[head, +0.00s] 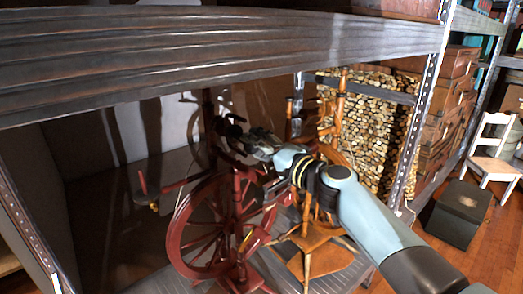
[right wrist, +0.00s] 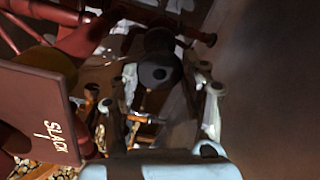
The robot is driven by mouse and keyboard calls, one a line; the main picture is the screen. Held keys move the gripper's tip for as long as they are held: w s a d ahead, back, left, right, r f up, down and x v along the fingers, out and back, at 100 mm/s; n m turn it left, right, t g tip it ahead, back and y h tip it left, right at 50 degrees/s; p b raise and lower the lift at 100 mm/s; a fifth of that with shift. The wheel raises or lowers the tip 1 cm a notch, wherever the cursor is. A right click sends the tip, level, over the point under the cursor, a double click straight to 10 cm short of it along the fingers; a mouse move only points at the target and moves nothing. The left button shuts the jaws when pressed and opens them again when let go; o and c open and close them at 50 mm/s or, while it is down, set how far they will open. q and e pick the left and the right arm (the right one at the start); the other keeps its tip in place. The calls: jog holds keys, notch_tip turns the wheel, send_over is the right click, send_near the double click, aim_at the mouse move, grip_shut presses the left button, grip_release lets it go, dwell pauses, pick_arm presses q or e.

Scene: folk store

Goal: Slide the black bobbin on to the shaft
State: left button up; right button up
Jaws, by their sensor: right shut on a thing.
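The black bobbin (right wrist: 160,70) shows end-on in the right wrist view, its dark round flange with a small hole facing the camera. My right gripper (right wrist: 163,82) is shut on it, with a finger on each side. In the head view my right gripper (head: 241,136) is at the top of the dark red spinning wheel (head: 187,243); the bobbin is too small and dark there to make out surely. The shaft cannot be told apart from the dark parts around the bobbin, so whether they touch is unclear. My left gripper is not in view.
A dark red panel marked SLACK (right wrist: 45,107) stands close to the left of the gripper in the right wrist view. A brown wooden spinning wheel (head: 325,262) stands behind my right arm. Shelf beams (head: 215,60) cross above, and a metal post (head: 428,100) rises at right.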

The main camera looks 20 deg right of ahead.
jog(key=shift+b+x, duration=0.3)
jog(key=shift+x, duration=0.7)
jog(key=o, duration=0.9)
jog(key=shift+s+d, duration=0.1)
jog(key=shift+s, duration=0.1)
jog(key=v, duration=1.1)
jog(key=shift+s, duration=0.3)
